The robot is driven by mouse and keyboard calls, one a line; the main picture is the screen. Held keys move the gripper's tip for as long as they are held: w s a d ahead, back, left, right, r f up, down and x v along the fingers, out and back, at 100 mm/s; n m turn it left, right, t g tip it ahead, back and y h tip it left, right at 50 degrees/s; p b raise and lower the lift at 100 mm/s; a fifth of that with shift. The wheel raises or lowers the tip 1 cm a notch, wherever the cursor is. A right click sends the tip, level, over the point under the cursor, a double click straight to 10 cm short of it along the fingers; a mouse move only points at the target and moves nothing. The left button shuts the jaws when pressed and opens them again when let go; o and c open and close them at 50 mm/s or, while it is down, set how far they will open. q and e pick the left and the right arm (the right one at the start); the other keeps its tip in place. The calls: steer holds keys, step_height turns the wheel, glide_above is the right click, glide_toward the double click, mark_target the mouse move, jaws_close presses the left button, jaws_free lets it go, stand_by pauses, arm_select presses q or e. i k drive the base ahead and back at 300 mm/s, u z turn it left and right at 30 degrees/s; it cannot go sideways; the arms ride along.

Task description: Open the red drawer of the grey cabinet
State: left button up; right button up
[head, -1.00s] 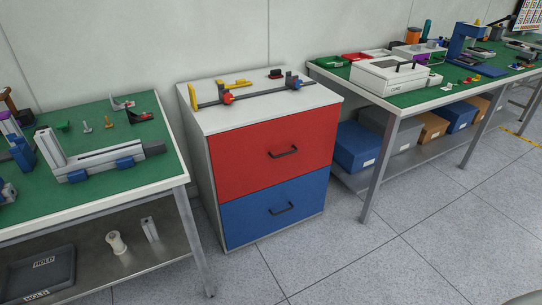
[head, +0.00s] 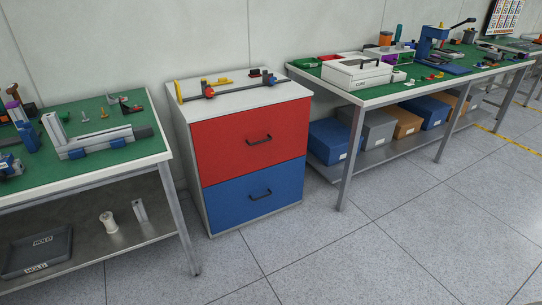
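The grey cabinet (head: 188,157) stands against the wall, between two workbenches, with its front turned towards me. Its red drawer (head: 225,143) is the upper one and looks shut, flush with the front. A dark bar handle (head: 259,140) sits near the middle of the red front. Neither of my grippers shows in the head view.
A bar clamp (head: 228,90) and small parts lie on the cabinet top. A green-topped bench (head: 95,180) stands at left, another (head: 385,96) at right with boxes on its lower shelf. Open tiled floor (head: 330,245) lies before the cabinet.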

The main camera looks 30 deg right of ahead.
mark_target(227, 147)
steer(key=u, duration=0.3)
steer(key=k, duration=0.35)
steer(key=z, duration=1.55)
steer(key=i, duration=0.95)
steer(key=u, duration=0.6)
steer(key=i, duration=1)
steer(key=u, duration=1.1)
